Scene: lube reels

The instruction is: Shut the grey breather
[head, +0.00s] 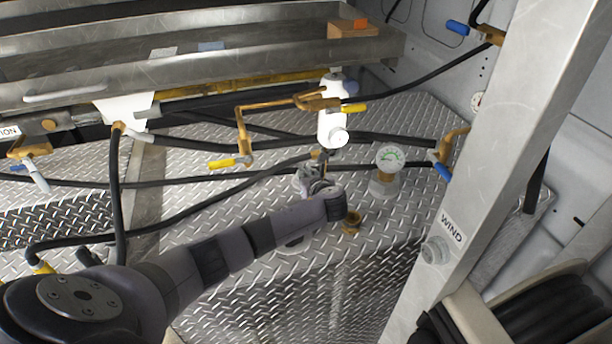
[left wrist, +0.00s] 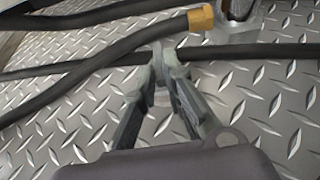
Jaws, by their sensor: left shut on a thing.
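My left gripper (head: 316,180) reaches over the tread-plate deck, below the white filter body (head: 332,128). In the left wrist view, its two fingers (left wrist: 163,68) converge on a small grey part between them, which I take to be the grey breather (left wrist: 160,92). It is mostly hidden by the fingers, and I cannot tell whether it is open or shut. A black hose passes right by the fingertips. My right gripper is not in view.
A round gauge (head: 389,156) stands on the deck to the right. A brass fitting (head: 351,222) sits near my wrist. Black hoses (head: 215,181) cross the deck, with a yellow-handled valve (head: 230,162) at left. A metal post (head: 490,150) labelled WIND rises at right.

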